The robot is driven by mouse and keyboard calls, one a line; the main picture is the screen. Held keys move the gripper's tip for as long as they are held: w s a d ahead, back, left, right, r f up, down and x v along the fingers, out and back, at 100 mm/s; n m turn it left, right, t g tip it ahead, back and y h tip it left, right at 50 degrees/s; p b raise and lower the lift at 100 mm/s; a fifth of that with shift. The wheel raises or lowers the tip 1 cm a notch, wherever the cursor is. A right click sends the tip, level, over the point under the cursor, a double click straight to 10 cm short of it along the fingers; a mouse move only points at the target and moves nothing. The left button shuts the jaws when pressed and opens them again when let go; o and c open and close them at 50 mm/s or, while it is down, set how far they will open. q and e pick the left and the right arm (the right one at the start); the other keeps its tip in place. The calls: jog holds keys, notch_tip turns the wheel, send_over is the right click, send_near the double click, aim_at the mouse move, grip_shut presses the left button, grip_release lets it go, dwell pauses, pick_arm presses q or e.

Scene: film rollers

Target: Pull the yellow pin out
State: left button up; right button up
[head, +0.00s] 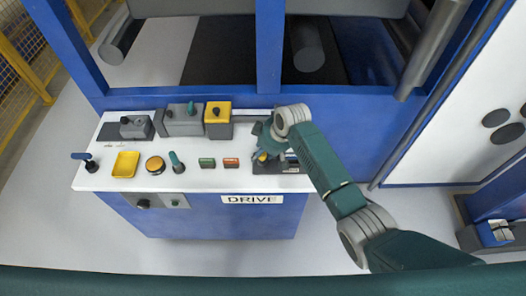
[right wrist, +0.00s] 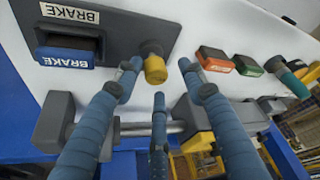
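The yellow pin (right wrist: 154,69) is a short yellow knob with a dark top, seated in the black plate (right wrist: 120,28) marked BRAKE. In the head view the yellow pin (head: 262,157) is small and partly covered by my right gripper (head: 270,143) at the right end of the white console. In the right wrist view my right gripper (right wrist: 160,72) has its blue-grey fingers spread. Its tips lie on both sides of the pin and just below it in the picture, with visible gaps. It holds nothing. My left gripper is out of view.
A blue BRAKE rocker (right wrist: 65,57) is beside the pin on the plate. Red (right wrist: 215,59) and green (right wrist: 248,65) buttons and a teal lever (right wrist: 277,65) stand close by.

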jog(key=shift+d, duration=0.1)
jog(key=shift+d+r, duration=0.1)
jog(key=shift+r, duration=0.15)
jog(key=v, duration=1.1)
jog(key=shift+s+r, duration=0.15)
jog(key=shift+r, duration=0.05)
